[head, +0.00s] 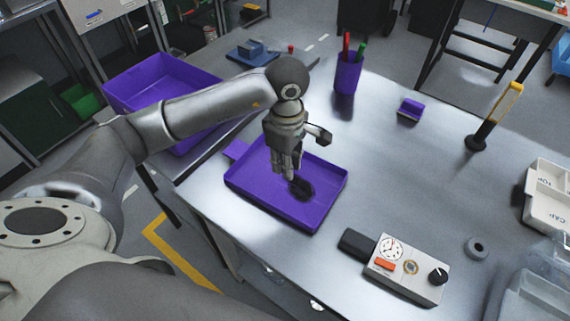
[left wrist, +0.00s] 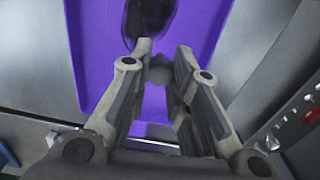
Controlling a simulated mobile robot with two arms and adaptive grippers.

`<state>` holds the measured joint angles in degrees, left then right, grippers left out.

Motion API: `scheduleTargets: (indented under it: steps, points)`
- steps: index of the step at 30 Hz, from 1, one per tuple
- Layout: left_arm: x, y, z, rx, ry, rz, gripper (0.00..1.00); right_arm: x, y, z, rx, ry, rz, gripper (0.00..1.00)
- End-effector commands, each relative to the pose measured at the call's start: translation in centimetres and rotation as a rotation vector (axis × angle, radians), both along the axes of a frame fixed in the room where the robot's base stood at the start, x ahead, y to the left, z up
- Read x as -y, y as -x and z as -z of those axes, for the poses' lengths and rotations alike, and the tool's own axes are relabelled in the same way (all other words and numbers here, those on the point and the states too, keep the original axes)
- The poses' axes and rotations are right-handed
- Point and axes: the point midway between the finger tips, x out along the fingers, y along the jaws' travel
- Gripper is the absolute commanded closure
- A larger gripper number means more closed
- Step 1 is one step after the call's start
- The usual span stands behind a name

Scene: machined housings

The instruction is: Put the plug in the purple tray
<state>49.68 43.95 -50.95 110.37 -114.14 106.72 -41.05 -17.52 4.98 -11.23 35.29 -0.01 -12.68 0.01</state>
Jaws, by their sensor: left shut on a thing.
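The purple tray (head: 249,199) lies flat on the metal table, with a tab at its far left side. It also fills the upper middle of the left wrist view (left wrist: 92,60). My left gripper (head: 290,176) points down over the tray and is shut on a small grey piece, which I take to be the plug (left wrist: 157,75). In the head view the fingers mostly hide it. A dark patch shows on the tray floor beside the fingertips, looking like a shadow. I cannot tell whether the piece touches the tray. My right gripper is not in view.
A deep purple bin (head: 130,80) stands behind my left arm. A purple pen cup (head: 348,76), a small purple block (head: 410,110) and a yellow-topped tool (head: 482,135) stand further back. A grey dial box (head: 405,270) and a ring (head: 476,247) lie in front. White trays (head: 545,195) are at right.

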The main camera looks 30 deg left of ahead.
Motion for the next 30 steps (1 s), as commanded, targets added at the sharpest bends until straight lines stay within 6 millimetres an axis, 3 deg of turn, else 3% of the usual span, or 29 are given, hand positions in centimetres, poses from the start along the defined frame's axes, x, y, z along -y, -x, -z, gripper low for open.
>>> scheduleTargets:
  steps: [6,13,19,30]
  points:
    - [-1.1,-1.9,2.5,0.0,0.002,-0.002,1.0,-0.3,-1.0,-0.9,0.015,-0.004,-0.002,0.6]
    - [-1.5,-2.5,3.8,-0.002,0.002,0.0,1.0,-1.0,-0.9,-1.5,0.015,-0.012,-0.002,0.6]
    - [-1.5,-2.4,6.2,0.0,0.002,-0.001,1.0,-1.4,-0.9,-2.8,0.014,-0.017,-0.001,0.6]
    - [-1.5,-2.5,6.9,0.003,0.001,0.0,1.0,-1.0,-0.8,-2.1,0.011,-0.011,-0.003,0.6]
